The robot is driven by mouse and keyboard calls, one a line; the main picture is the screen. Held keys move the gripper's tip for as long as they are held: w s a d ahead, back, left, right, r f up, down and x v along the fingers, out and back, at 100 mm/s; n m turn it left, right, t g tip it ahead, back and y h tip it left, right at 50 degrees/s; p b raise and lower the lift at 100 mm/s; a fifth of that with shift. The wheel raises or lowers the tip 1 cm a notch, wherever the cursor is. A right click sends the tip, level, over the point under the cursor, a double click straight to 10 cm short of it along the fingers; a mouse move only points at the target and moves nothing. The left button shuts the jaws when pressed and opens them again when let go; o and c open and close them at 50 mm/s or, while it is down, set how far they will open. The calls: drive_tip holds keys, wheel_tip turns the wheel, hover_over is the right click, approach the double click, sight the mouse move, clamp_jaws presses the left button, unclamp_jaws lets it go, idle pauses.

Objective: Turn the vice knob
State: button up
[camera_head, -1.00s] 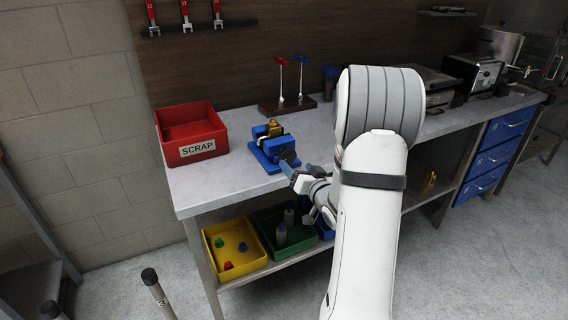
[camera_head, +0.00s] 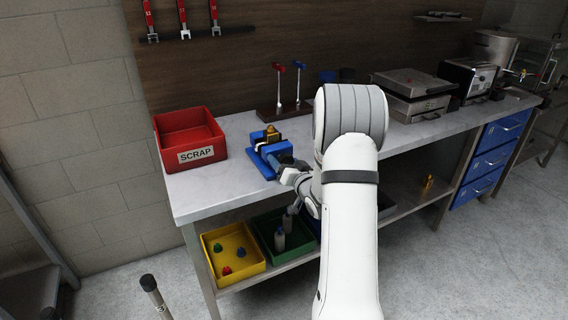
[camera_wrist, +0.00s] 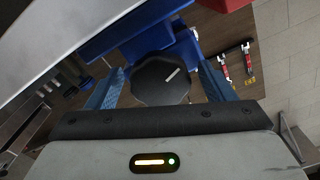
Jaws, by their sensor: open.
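The blue vice (camera_head: 268,149) stands on the grey bench top, right of the red scrap bin, with a brass-coloured piece (camera_head: 271,136) at its top. In the wrist view the vice's blue body (camera_wrist: 130,32) is ahead, and its dark, many-sided knob (camera_wrist: 160,80) with a pale line mark faces me. My gripper (camera_wrist: 158,88) is open, with one blue finger on each side of the knob; I cannot tell whether they touch it. In the head view my gripper (camera_head: 285,169) is at the vice's front right, and the knob is hidden there.
The red SCRAP bin (camera_head: 190,137) stands left of the vice. A stand (camera_head: 287,108) with red and blue tools is behind it. Yellow (camera_head: 233,250) and green (camera_head: 271,233) trays are on the shelf below. Appliances (camera_head: 414,90) fill the bench's right side.

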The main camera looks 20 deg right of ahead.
drive_tip(key=c, duration=0.9)
drive_tip(key=shift+a, duration=0.4)
drive_tip(key=shift+c, duration=0.5)
drive_tip(key=shift+d, duration=0.3)
drive_tip(key=n+b, duration=0.1)
drive_tip(key=b, duration=0.2)
drive_tip(key=n+b, duration=0.1)
drive_tip(key=b, duration=0.1)
drive_tip(key=shift+f+n+b, duration=0.35)
drive_tip(key=shift+n+b, duration=0.05)
drive_tip(key=n+b, duration=0.3)
drive_tip(key=b, duration=0.3)
drive_tip(key=shift+n, duration=0.3)
drive_tip(key=n+b, duration=0.4)
drive_tip(key=b, duration=0.2)
drive_tip(key=shift+r+b, duration=0.2)
drive_tip(key=shift+b, duration=0.1)
drive_tip(key=n+b, duration=0.4)
drive_tip(key=shift+b, duration=0.35)
drive_tip(key=n+b, duration=0.4)
drive_tip(key=b, duration=0.1)
drive_tip(key=shift+r+n, duration=0.1)
drive_tip(key=shift+n, duration=0.2)
drive_tip(key=n+b, duration=0.3)
drive_tip(key=shift+r+n, duration=0.1)
drive_tip(key=shift+n, duration=0.2)
drive_tip(key=shift+r+n+b, duration=0.1)
drive_tip(key=shift+n+b, duration=1.15)
drive_tip(key=shift+n, duration=0.25)
drive_tip(key=shift+r, duration=0.1)
